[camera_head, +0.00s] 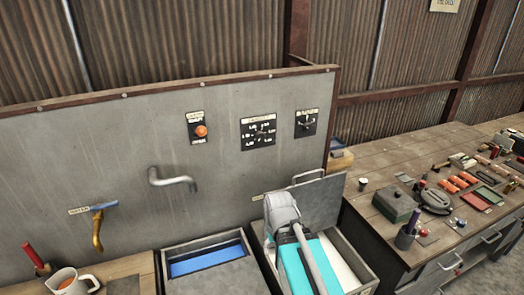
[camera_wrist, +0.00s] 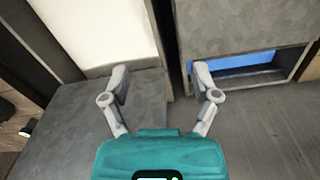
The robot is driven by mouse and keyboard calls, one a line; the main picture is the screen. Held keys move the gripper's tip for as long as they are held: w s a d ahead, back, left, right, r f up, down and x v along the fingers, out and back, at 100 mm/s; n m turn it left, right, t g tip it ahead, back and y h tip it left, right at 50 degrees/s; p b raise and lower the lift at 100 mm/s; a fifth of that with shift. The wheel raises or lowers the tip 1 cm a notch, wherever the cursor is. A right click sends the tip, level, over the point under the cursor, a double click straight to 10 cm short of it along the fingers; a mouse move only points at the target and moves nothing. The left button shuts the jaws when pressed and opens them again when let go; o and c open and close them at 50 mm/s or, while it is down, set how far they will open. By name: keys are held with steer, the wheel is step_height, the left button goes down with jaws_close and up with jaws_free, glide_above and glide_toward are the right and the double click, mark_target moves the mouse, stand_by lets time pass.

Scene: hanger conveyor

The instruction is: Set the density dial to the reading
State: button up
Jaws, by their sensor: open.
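A black dial plate (camera_head: 259,132) with a pale title strip, white figures around it and a pointer is mounted on the grey upright panel. Its lettering and exact setting are too small to read surely. A smaller black dial plate (camera_head: 306,123) is to its right; I cannot tell from the lettering which is the density dial. My gripper (camera_wrist: 160,82) is open and empty in the wrist view, its two grey fingers spread above the basins. In the head view my arm is low in front of the panel, apart from the dials; the fingertips are not clear there.
Below are a basin with blue liquid (camera_head: 205,261) and a pale-filled box with a raised lid (camera_head: 318,202). A cluttered workbench (camera_head: 379,179) stands right.

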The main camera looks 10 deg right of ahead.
step_height(320, 180, down, 4)
steer(key=b, duration=0.3)
steer(key=shift+f, duration=0.1)
